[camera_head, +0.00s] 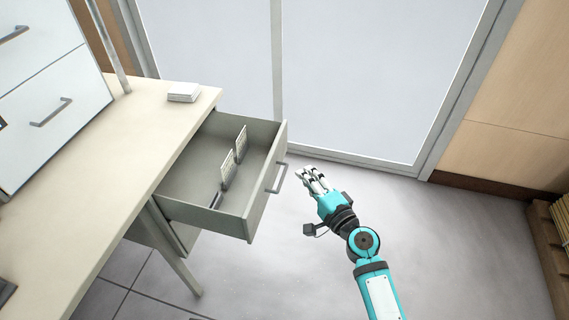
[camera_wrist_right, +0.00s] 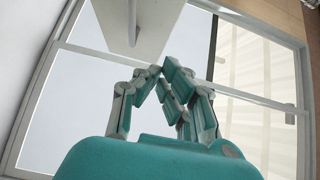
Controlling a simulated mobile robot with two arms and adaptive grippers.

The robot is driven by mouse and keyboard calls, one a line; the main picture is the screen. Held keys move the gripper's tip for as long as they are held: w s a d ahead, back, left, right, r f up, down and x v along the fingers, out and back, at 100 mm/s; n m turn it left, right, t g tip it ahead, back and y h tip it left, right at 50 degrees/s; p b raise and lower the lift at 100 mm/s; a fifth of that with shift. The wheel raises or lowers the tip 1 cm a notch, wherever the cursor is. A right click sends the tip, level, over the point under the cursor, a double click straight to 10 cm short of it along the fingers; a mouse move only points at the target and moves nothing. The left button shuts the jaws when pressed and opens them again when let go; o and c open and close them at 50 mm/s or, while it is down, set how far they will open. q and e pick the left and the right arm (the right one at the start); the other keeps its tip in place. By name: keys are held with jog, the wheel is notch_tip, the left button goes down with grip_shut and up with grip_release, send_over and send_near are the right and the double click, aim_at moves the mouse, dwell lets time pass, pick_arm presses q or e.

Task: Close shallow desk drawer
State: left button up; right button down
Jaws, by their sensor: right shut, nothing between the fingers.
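The shallow desk drawer (camera_head: 258,189) is pulled out from under the right side of the desk (camera_head: 130,150) in the head view. Its front panel faces right and carries a bar handle (camera_head: 277,178). Two upright cards (camera_head: 228,168) and a dark item stand inside it. My right gripper (camera_head: 309,172) is shut and empty, just right of the drawer front and apart from the handle. It also shows in the right wrist view (camera_wrist_right: 163,75), with its fingertips together. A pale panel above the fingers there may be part of the desk or drawer. My left gripper is not in view.
A white stack of paper (camera_head: 183,92) lies on the desk's far corner. A white drawer cabinet (camera_head: 50,95) stands on the desk at left. Glass panels (camera_head: 360,70) are behind. A wooden shelf (camera_head: 548,250) is at far right. Grey floor around my right arm is clear.

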aim_at(275, 153)
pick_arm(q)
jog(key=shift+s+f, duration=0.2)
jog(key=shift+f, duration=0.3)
pick_arm(e)
jog(key=shift+w+a, duration=1.1)
jog(key=shift+a, duration=0.3)
jog(key=shift+w+a, duration=1.1)
jog(key=shift+a, duration=0.25)
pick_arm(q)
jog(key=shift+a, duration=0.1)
